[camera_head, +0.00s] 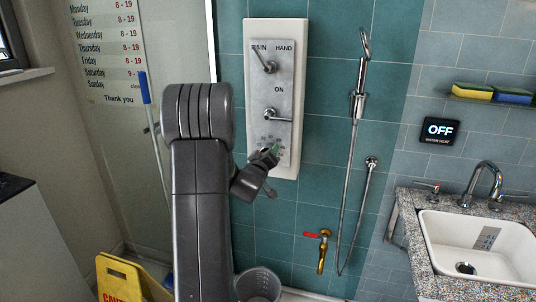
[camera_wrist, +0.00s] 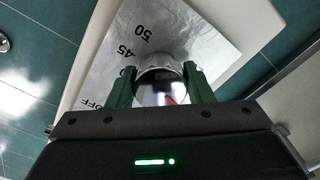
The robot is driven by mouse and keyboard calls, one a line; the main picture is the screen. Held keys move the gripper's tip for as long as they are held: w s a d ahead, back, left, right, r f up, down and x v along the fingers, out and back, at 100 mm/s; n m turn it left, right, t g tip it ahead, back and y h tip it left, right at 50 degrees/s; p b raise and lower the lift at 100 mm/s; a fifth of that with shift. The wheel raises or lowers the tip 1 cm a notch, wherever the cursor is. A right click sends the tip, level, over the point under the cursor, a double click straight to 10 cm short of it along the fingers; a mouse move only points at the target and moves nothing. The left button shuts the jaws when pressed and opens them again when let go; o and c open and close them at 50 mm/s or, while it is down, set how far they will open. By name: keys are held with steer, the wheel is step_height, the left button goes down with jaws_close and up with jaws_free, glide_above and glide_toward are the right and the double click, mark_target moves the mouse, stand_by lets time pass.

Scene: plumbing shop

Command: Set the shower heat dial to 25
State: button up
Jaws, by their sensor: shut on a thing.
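The shower panel, a metal plate on a white backing (camera_head: 285,60), is mounted on the teal tiled wall. The heat dial is at its lower end, mostly hidden by my gripper (camera_head: 268,155) in the head view. In the wrist view the round shiny dial (camera_wrist: 160,83) sits between the green fingers of my gripper (camera_wrist: 162,88), which is shut on it. A red mark on the dial points to the lower right of that picture. The plate around it (camera_wrist: 185,25) shows 50, 45 and OFF; 25 is not readable.
Two levers sit higher on the panel, an upper lever (camera_head: 266,62) and an ON lever (camera_head: 275,114). A hand shower (camera_head: 359,100) hangs to the right. A water heat display (camera_head: 439,130) reads OFF, above the sink (camera_head: 480,250). A yellow caution sign (camera_head: 125,278) stands lower left.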

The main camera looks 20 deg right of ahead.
steer(key=o, duration=1)
steer(key=shift+s+a, duration=0.1)
steer(key=b+v, duration=0.1)
steer(key=v, duration=1.2)
steer(key=shift+s+a, duration=0.2)
steer(key=p+x, duration=0.1)
steer(key=x, duration=1.2)
steer(key=shift+w+d, duration=0.3)
